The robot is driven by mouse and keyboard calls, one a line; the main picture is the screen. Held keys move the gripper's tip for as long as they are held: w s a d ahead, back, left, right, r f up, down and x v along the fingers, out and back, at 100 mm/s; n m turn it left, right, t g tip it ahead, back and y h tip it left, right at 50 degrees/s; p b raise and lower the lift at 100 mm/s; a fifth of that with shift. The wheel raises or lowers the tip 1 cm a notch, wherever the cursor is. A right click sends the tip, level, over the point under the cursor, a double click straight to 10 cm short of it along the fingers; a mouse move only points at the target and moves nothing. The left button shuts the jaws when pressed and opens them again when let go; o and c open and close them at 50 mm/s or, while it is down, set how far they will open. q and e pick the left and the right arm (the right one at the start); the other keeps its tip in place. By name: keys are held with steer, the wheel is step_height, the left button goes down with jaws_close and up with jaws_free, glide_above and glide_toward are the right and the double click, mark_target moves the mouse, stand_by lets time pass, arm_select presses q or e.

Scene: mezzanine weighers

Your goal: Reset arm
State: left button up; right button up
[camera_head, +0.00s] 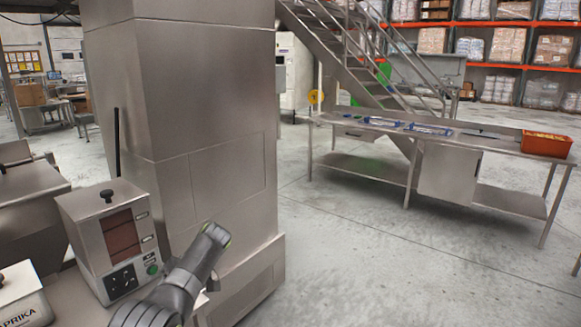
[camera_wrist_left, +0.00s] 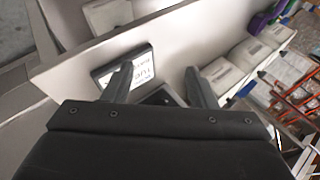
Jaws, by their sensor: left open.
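My left gripper (camera_wrist_left: 160,83) shows in the left wrist view with its two dark fingers spread apart. Nothing is seen held between them. Behind the fingers is a pale panel with a dark-framed label or display (camera_wrist_left: 138,76), partly covered by the left finger. In the head view, a dark grey section of my arm rises from the bottom edge, in front of the steel column; no fingertips can be made out there. My right gripper is in neither view.
A steel weigher box (camera_head: 112,240) stands close left of my arm, near a big steel column (camera_head: 205,110). A paprika container (camera_head: 22,298) is at bottom left. A steel bench (camera_head: 450,139) with an orange bin (camera_head: 547,144) stands at right. The floor between is clear.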

arm_select(q)
steer(key=s+a+f+m+t+h, duration=0.2)
steer(key=s+f+m+t+h, duration=0.15)
steer(key=s+f, duration=1.6)
steer(key=s+d+r+m+t+h, duration=0.15)
steer(key=s+r, duration=0.25)
steer(key=s, duration=0.8)
steer(key=s+r+m+t+h, duration=0.15)
steer(key=s+r, duration=0.35)
steer(key=s, duration=0.7)
step_height(320, 180, down, 25)
steer(key=a+g, duration=0.1)
steer(key=s+d+f+g, duration=0.1)
steer(key=s+f, duration=1.4)
steer(key=f, duration=0.1)
steer(key=shift+m, duration=0.35)
steer(key=shift+d+f+g, duration=0.1)
steer(key=shift+g, duration=0.15)
